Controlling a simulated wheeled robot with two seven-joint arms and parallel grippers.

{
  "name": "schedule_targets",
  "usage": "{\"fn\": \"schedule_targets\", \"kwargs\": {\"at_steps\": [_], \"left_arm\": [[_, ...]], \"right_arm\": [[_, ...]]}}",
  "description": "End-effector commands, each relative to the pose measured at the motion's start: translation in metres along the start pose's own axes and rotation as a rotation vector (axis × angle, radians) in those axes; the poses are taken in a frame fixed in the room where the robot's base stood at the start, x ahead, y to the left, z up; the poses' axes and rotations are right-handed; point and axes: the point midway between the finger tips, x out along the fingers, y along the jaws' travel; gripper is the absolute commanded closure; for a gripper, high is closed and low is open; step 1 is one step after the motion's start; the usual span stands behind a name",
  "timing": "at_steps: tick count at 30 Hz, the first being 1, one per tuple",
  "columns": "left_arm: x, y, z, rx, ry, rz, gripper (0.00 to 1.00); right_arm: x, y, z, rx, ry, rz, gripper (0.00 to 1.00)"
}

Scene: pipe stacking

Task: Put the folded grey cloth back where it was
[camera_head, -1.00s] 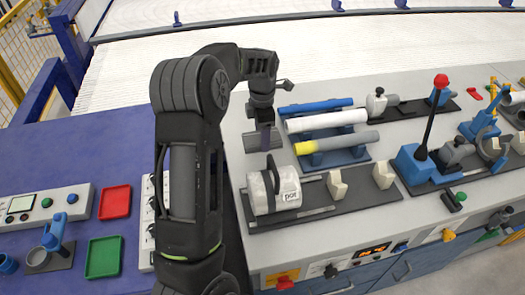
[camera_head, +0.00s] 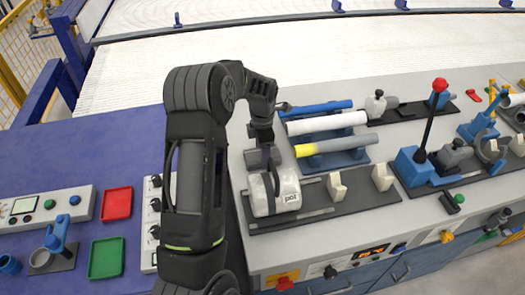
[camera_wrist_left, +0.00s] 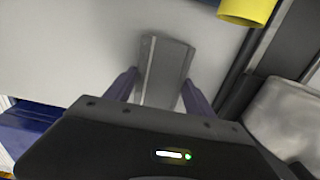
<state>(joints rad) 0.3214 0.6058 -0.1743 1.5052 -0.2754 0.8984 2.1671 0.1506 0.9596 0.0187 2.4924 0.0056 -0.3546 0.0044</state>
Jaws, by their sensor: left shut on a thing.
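The folded grey cloth (camera_wrist_left: 165,72) stands out between the two purple fingers of my left gripper (camera_wrist_left: 155,95) in the left wrist view, with a crease along it. In the head view the cloth (camera_head: 252,159) shows beside my left gripper (camera_head: 269,163), just behind the white roll and left of the pipe rack. The gripper is shut on it. Whether the cloth touches the bench is hard to tell. My right gripper is not in view.
A white roll (camera_head: 262,198) lies on a dark holder directly in front. A blue rack holds a blue, a white and a yellow-ended grey pipe (camera_head: 345,143) to the right. A red-knobbed lever (camera_head: 428,120) stands further right. Bare bench shows left of the roll.

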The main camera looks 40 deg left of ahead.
Motion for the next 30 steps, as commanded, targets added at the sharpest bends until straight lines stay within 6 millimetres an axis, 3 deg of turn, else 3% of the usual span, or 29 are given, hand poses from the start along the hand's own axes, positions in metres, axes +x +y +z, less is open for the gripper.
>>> {"fn": "schedule_targets", "kwargs": {"at_steps": [6,7,14,26,30], "left_arm": [[0.004,0.0,0.001,0.001,0.0,0.0,0.81],[0.003,0.0,0.001,0.0,-0.001,0.0,0.36],[0.002,0.0,0.0,0.0,-0.001,0.0,0.17],[-0.003,0.001,0.001,0.0,-0.001,0.002,0.15],[-0.019,0.001,0.002,0.001,-0.003,0.004,0.15]], "right_arm": [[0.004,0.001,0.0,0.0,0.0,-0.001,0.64],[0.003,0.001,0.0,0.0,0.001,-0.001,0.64],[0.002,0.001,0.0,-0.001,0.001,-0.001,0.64],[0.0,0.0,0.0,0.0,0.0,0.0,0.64],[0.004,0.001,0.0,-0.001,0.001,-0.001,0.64]]}}
